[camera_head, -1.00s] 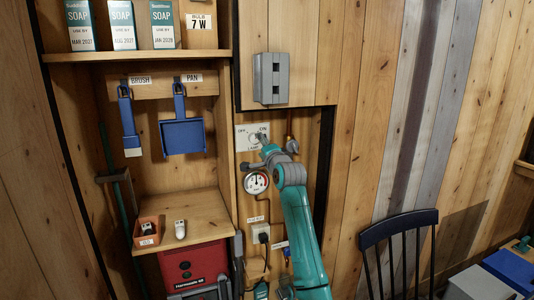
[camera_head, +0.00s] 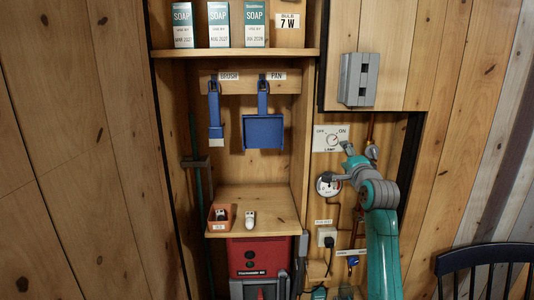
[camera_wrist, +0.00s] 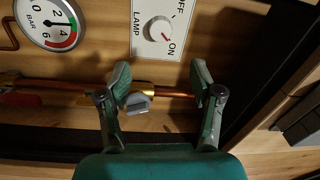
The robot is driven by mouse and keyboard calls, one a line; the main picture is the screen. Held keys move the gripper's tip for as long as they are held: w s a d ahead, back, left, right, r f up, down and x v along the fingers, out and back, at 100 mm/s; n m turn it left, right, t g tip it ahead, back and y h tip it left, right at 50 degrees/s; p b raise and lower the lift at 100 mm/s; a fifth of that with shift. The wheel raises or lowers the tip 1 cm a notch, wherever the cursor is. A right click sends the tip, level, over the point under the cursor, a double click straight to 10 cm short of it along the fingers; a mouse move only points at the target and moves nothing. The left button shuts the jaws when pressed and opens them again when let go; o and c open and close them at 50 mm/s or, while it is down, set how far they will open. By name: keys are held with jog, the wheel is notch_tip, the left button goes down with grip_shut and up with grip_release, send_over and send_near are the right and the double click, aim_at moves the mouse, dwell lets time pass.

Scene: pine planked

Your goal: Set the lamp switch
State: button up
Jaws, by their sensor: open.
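The lamp switch (camera_head: 333,141) is a round white knob on a white plate marked OFF, ON and LAMP, on the back panel. It also shows at the top of the wrist view (camera_wrist: 157,30), where its red mark points toward ON. My gripper (camera_head: 342,163) is just below and right of the plate, apart from the knob. In the wrist view my gripper (camera_wrist: 161,83) has its two fingers wide apart, with nothing held between them. The knob is beyond the fingertips.
A pressure gauge (camera_wrist: 47,20) is beside the switch plate. A grey valve handle (camera_wrist: 138,103) on a copper pipe shows between my fingers. A grey box (camera_head: 358,79) is above the switch. A shelf (camera_head: 250,222) and dark chair (camera_head: 485,257) flank my arm.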

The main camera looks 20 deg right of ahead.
jog(key=shift+f, duration=0.1)
jog(key=s+a+f+n, duration=0.2)
jog(key=s+a+f, duration=0.2)
jog(key=f, duration=0.5)
jog(key=s+a+f+n+y, duration=0.1)
jog(key=s+a+f, duration=0.4)
jog(key=f, duration=0.5)
jog(key=s+a+f+n, duration=0.2)
jog(key=s+a+f, duration=0.2)
jog(key=f, duration=0.5)
jog(key=s+a+f+n+g+y, duration=0.1)
jog(key=s+a+f+n, duration=0.2)
jog(key=s+a+f, duration=0.45)
jog(key=s+a+f+n+g+y, duration=0.1)
jog(key=s+a+f+n, duration=0.15)
jog(key=s, duration=0.85)
jog(key=s+a+f+n, duration=0.2)
jog(key=s+a+f, duration=0.15)
jog(key=s, duration=0.85)
jog(key=s+a+r+n+y, duration=0.1)
jog(key=s+a+r+n, duration=0.1)
jog(key=s, duration=0.8)
jog(key=s+a+r+n+g+y, duration=0.1)
jog(key=s+r+n, duration=0.3)
jog(key=s, duration=0.6)
jog(key=shift+a+r+n, duration=0.35)
jog(key=shift+a+r, duration=0.3)
jog(key=shift+r, duration=0.15)
